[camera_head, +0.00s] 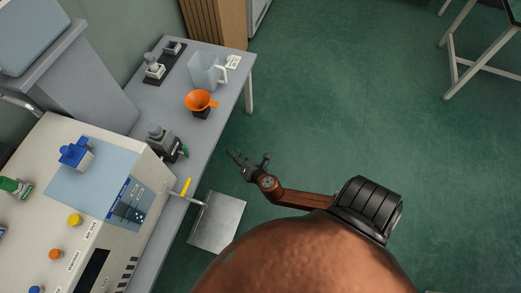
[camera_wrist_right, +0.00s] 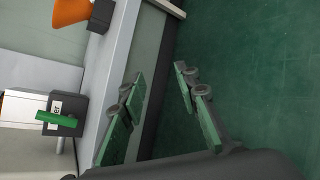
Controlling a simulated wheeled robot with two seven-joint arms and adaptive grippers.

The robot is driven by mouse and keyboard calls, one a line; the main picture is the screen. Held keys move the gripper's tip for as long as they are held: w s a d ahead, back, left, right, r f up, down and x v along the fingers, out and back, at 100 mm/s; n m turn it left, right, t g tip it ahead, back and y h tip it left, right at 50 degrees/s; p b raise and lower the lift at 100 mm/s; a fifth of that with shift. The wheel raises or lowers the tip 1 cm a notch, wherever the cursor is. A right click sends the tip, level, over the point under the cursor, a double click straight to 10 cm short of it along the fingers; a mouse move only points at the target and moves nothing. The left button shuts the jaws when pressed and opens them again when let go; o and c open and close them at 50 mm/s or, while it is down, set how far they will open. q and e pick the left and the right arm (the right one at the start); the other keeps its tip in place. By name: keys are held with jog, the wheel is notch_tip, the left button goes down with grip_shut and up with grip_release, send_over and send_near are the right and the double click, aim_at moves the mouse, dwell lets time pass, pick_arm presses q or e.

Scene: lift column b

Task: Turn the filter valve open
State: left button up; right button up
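The filter valve is a small green handle (camera_head: 184,151) on a dark grey block beside the bench machine in the head view. In the right wrist view the green handle (camera_wrist_right: 55,119) lies across a dark block with a partly readable white label, at the left. My right gripper (camera_head: 246,160) hangs over the floor, to the right of the valve and apart from it. In the right wrist view its fingers (camera_wrist_right: 158,76) are spread with nothing between them. My left gripper is not in view.
A yellow handle (camera_head: 186,187) sits on a pipe above a grey metal tray (camera_head: 218,222).

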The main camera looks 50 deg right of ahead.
pick_arm(q)
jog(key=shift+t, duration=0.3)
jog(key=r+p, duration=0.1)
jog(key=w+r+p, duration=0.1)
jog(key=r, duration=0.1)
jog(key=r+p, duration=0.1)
jog(key=p, duration=0.1)
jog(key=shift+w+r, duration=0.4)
pick_arm(e)
jog(key=s+d+f+m+g, duration=0.4)
jog(key=s+f+m, duration=0.1)
jog(key=s+f, duration=0.4)
jog(key=shift+s+d+f+m, duration=0.15)
jog(key=shift+d+f+m, duration=0.2)
jog(key=shift+f, duration=0.55)
